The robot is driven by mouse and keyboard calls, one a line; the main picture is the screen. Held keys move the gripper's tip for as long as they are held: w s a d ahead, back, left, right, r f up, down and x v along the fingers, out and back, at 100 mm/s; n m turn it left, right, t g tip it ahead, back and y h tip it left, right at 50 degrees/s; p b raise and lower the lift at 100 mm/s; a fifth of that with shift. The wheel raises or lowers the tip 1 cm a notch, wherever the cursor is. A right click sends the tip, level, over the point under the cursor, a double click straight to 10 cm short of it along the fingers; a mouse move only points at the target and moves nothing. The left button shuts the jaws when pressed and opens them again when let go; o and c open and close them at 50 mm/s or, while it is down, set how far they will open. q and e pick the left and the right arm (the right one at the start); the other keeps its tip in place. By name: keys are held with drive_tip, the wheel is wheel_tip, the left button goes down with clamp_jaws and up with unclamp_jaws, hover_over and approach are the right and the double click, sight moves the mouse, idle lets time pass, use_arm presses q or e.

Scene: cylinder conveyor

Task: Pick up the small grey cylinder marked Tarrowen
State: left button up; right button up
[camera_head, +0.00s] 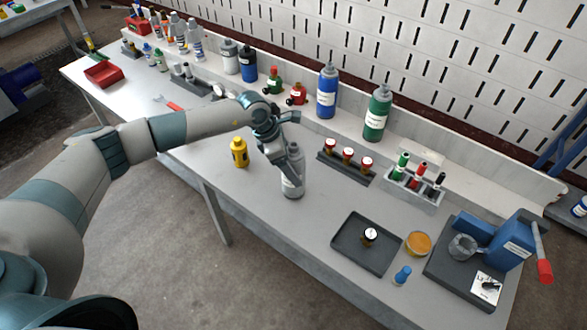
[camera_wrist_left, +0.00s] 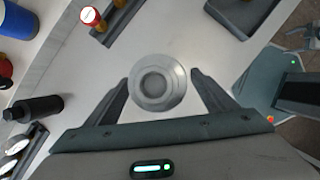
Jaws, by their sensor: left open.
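A small grey cylinder (camera_head: 293,180) with a white label stands upright on the grey bench in the head view. The label is too small to read. My left gripper (camera_head: 286,168) comes down over it from the upper left, and partly hides it. In the left wrist view the cylinder's round grey top (camera_wrist_left: 157,82) lies between the two dark fingers of my left gripper (camera_wrist_left: 160,97). The fingers are open, with a gap on each side of the cylinder. A grey pronged part at the right edge of the wrist view may be my right gripper; its state is unclear.
A yellow bottle (camera_head: 239,152) stands left of the cylinder. A rack with red-capped vials (camera_head: 346,158) lies close on the right. Blue (camera_head: 327,92) and green (camera_head: 377,115) bottles stand behind. A dark tray (camera_head: 347,243) lies toward the front right. Bench in front of the cylinder is clear.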

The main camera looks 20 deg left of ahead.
use_arm(q)
drive_tip(key=shift+x, duration=0.85)
drive_tip(key=shift+c, duration=0.4)
drive_tip(key=c, duration=1.5)
drive_tip(key=shift+r, duration=0.1)
drive_tip(key=shift+c, duration=0.4)
drive_tip(key=shift+r, duration=0.1)
